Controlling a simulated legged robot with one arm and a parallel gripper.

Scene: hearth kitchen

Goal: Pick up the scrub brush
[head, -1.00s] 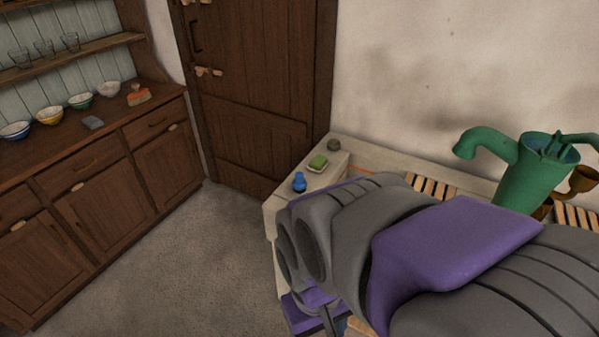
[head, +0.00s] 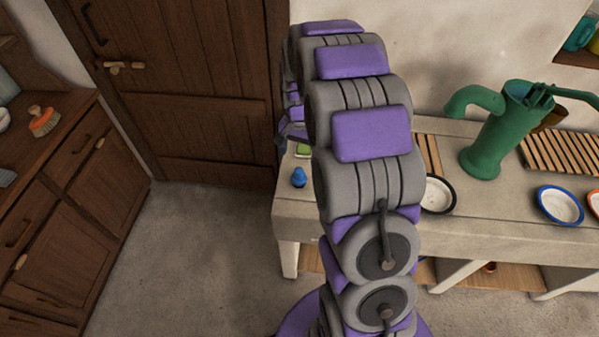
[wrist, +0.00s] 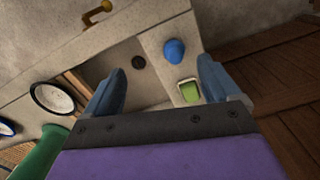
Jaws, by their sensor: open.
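What looks like the scrub brush, an orange block with a pale wooden handle on top, sits on the dark dresser top (head: 62,140) at the left of the head view; the brush (head: 43,121) is clear of other things. It is not in the wrist view. My gripper (wrist: 160,82) is open and empty, its two blue-grey fingers spread above the stone sink counter. In the head view it is mostly hidden behind my raised arm, well to the right of the brush.
A blue bottle (head: 299,177) and a green sponge or soap in a dish (wrist: 188,90) stand on the counter end near my gripper. A green pump (head: 491,140) and bowls (head: 559,204) are farther right. Open floor (head: 190,240) lies between dresser and counter.

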